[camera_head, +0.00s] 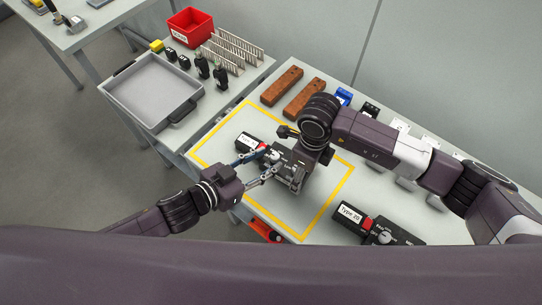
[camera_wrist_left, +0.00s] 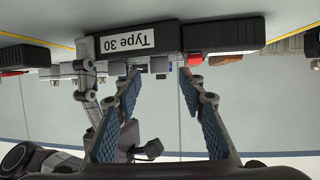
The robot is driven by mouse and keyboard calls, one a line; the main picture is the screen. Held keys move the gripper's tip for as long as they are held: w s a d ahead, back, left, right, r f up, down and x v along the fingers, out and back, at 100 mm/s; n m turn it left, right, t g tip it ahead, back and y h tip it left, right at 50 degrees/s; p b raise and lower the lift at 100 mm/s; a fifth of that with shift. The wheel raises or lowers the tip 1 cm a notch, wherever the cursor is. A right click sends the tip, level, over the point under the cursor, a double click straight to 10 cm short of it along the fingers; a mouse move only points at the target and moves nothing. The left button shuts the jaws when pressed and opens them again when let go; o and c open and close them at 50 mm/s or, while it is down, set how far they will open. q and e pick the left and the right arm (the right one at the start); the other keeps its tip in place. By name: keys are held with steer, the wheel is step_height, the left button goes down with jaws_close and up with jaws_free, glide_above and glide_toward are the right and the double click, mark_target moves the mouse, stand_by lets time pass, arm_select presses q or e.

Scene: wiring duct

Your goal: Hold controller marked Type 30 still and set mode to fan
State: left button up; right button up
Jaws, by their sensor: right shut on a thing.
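The controller marked Type 30 (camera_wrist_left: 132,42) shows upside down in the left wrist view, with its white label readable. In the head view this dark controller (camera_head: 247,142) lies inside the yellow outline, partly hidden by my grippers. My left gripper (camera_head: 262,163) is open at the controller's front side. In the left wrist view its blue-padded fingers (camera_wrist_left: 160,80) stand apart near the small knobs and switches; I cannot tell if they touch any. My right gripper (camera_head: 292,180) is shut on the controller near its right end. The mode setting is not readable.
A second controller, labelled Type 20 (camera_head: 376,226), lies at the front right. Two brown bars (camera_head: 304,98) and small devices line the table's back. A grey tray (camera_head: 118,91) and a red bin (camera_head: 190,27) stand on the left table. The outlined area's front is clear.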

mark_target(275, 157)
arm_select(q)
steer(key=shift+x, duration=1.4)
steer(key=shift+c, duration=0.3)
jaws_close()
